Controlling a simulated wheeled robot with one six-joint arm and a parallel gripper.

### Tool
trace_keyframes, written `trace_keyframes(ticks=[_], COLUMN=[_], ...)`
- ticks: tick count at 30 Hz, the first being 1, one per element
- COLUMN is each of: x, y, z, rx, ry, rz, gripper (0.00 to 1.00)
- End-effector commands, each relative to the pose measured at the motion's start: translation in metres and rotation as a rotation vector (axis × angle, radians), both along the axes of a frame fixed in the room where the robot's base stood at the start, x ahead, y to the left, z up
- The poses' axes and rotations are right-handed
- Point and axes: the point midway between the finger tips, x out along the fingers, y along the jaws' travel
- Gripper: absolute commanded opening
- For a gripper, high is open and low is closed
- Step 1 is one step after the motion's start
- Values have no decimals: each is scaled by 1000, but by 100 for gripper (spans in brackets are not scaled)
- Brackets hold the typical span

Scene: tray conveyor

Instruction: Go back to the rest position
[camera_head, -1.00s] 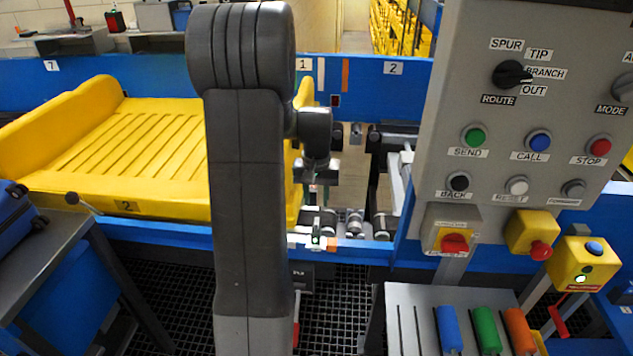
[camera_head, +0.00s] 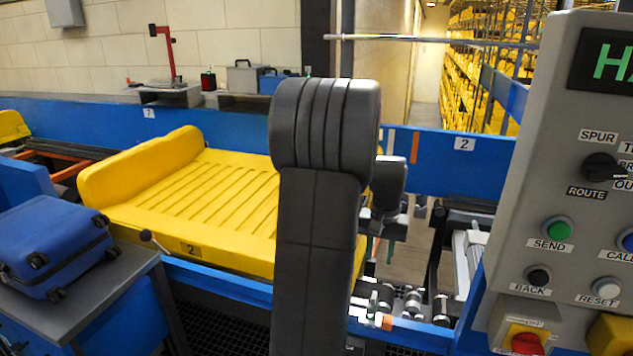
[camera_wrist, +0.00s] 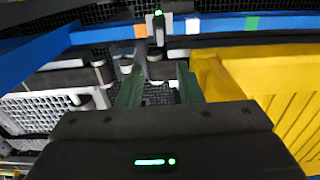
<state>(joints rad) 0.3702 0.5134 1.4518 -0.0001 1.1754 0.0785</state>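My gripper (camera_head: 388,232) hangs at the end of my folded dark arm, above the conveyor's gap to the right of the yellow tray. In the head view my arm hides part of it. In the wrist view my gripper (camera_wrist: 161,92) shows two green fingers set apart, with nothing held between them.
A blue suitcase (camera_head: 55,240) lies on a grey-topped stand (camera_head: 135,275) at the left. A grey control panel (camera_head: 570,90) with buttons and a route knob stands close at the right. A blue rail (camera_head: 240,145) runs behind the tray. Yellow-filled racks (camera_head: 490,60) stand far back.

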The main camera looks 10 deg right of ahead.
Motion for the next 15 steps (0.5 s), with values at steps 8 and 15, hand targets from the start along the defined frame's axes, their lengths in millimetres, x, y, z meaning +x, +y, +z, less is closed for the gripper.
trace_keyframes(ticks=[8, 15], x=[-1, -1], y=[0, 0], z=[-41, -89], rx=[2, 3], ry=[7, 5], rz=[0, 0], gripper=[33, 33])
